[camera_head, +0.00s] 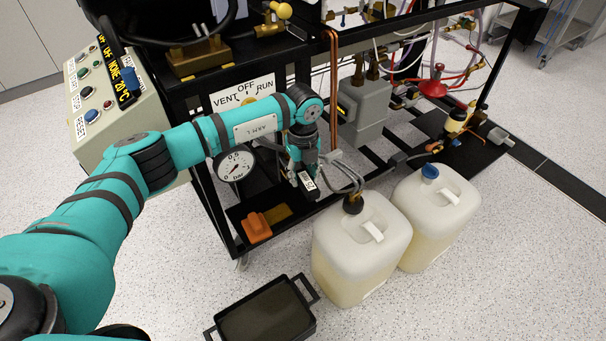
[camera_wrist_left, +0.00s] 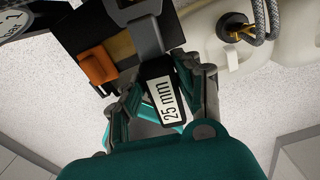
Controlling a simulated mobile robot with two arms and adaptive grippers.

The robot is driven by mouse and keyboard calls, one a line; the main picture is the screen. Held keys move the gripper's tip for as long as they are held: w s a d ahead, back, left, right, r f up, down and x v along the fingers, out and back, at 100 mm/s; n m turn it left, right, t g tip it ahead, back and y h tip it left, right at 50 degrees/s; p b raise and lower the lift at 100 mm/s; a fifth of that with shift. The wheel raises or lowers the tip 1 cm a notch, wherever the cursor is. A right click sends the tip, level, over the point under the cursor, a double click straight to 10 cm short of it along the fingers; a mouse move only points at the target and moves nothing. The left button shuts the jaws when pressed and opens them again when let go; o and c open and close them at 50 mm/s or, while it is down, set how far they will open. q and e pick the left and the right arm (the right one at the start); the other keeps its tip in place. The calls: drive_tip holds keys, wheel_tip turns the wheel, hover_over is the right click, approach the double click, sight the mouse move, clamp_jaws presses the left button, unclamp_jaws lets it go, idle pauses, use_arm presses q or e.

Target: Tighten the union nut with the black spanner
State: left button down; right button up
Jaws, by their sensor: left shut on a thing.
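My left gripper (camera_head: 303,168) is shut on the black spanner (camera_head: 308,182), low in front of the rig frame, left of the canisters. The spanner's white "25 mm" label shows in the left wrist view (camera_wrist_left: 169,100), between the fingers of my left gripper (camera_wrist_left: 162,88). A grey part extends upward beyond the label there; I cannot tell whether it belongs to the spanner. The union nut cannot be made out in either view. My right gripper is not in view.
Two white canisters (camera_head: 335,250) (camera_head: 462,207) stand on the floor; hoses enter the left one. A black tray (camera_head: 309,298) lies in front. An orange block (camera_head: 257,227) sits on the frame's low shelf. A pressure gauge (camera_head: 236,165) hangs beside my arm. The floor at right is clear.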

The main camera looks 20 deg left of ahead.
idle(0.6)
use_arm(q)
drive_tip(key=shift+s+a+m+p, duration=0.3)
drive_tip(key=shift+a+m+p, duration=0.1)
drive_tip(key=shift+m, duration=0.2)
drive_tip(key=shift+s+a+m, duration=0.25)
drive_tip(key=shift+a+m, duration=0.05)
drive_tip(key=shift+m, duration=0.3)
drive_tip(key=shift+s+a+m, duration=0.2)
drive_tip(key=shift+a+m, duration=0.25)
drive_tip(key=shift+m, duration=0.15)
drive_tip(key=shift+s+a+m, duration=0.2)
drive_tip(key=shift+a+m, duration=0.25)
drive_tip(key=shift+m, duration=0.15)
